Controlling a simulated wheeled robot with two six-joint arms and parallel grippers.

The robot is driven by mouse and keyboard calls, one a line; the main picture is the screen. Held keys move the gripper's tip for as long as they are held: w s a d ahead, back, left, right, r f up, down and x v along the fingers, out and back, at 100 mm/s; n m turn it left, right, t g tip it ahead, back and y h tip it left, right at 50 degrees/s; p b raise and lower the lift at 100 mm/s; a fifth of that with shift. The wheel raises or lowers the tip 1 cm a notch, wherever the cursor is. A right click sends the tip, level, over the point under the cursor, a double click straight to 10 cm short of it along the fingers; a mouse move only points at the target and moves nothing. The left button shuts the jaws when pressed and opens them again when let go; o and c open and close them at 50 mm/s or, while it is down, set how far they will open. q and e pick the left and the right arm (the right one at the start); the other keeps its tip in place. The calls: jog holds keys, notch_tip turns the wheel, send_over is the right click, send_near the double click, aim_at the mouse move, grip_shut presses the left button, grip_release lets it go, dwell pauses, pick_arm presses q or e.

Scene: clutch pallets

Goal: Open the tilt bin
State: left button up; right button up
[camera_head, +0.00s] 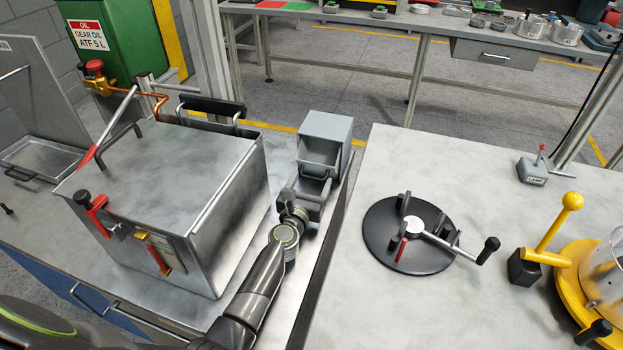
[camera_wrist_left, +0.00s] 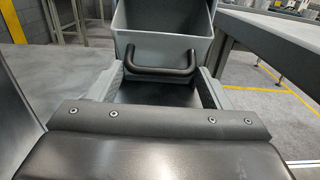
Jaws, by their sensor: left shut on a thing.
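The tilt bin (camera_head: 327,129) is a grey box at the middle of the head view, on the narrow bench strip between the big metal case and the right-hand table. Its front drawer part is tipped outward toward me, and the hollow inside shows. In the left wrist view the bin (camera_wrist_left: 163,50) is at the top centre, with a dark bar handle (camera_wrist_left: 160,70) on its front. My left gripper (camera_head: 307,193) is at the bin's front. In the left wrist view its fingers (camera_wrist_left: 160,88) stand at both ends of the handle and are shut on it. My right gripper is not in view.
A metal case (camera_head: 165,175) with red and yellow latches stands close left of my left arm.

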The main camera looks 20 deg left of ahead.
pick_arm(q)
jog(key=shift+s+f, duration=0.1)
jog(key=shift+f, duration=0.35)
jog(key=o, duration=1)
jog(key=shift+c, duration=0.2)
jog(key=o, duration=0.4)
jog(key=shift+w, duration=0.35)
jog(key=shift+r, duration=0.1)
jog(key=shift+s, duration=0.15)
jog(key=shift+s+r, duration=0.1)
jog(key=shift+s, duration=0.05)
jog(key=s, duration=1.7)
